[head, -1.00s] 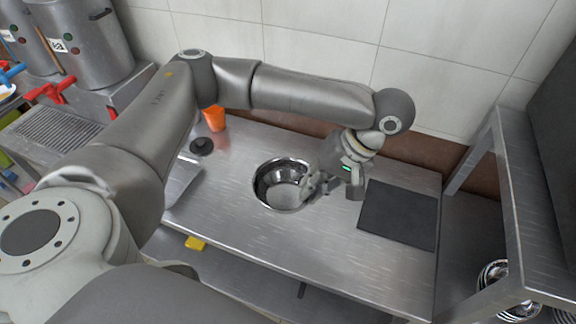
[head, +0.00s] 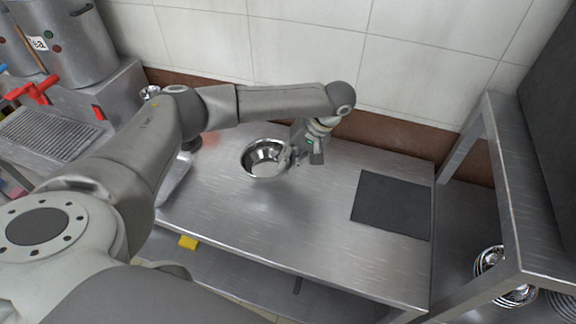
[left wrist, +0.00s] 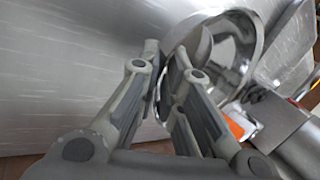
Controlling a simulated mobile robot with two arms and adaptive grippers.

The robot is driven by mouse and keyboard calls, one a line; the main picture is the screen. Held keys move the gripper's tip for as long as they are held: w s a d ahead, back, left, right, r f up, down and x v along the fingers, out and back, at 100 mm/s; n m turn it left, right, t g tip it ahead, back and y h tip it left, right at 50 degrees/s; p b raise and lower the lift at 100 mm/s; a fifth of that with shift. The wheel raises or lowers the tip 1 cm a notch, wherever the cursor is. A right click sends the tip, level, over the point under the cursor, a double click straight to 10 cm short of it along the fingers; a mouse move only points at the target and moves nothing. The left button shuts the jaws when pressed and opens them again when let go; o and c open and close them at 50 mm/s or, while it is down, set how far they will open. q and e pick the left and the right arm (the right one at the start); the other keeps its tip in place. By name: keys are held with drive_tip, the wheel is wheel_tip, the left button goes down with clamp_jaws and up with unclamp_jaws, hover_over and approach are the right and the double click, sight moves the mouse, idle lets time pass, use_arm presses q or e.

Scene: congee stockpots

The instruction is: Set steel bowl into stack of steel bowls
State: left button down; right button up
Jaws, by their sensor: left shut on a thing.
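My left gripper (head: 296,157) is shut on the rim of a shiny steel bowl (head: 264,160). The bowl is held at its right side, opening upward, and appears to hang above the steel table with a faint shadow below it. In the left wrist view the fingers (left wrist: 170,68) pinch the rim of the bowl (left wrist: 246,48). Shiny nested steel bowls (head: 489,261) sit at the lower right, partly hidden by the shelf frame. My right gripper is not in view.
A dark mat (head: 392,205) lies on the right of the steel table (head: 300,235). A raised steel shelf (head: 505,190) stands at the right. Stockpots (head: 75,45) and a red tap (head: 35,90) are at the left. The middle of the table is clear.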

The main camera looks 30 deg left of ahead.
use_arm(q)
drive_tip(key=shift+f, duration=1.15)
drive_tip(key=shift+s, duration=0.1)
drive_tip(key=c, duration=1.6)
unclamp_jaws()
drive_tip(key=shift+f, duration=0.15)
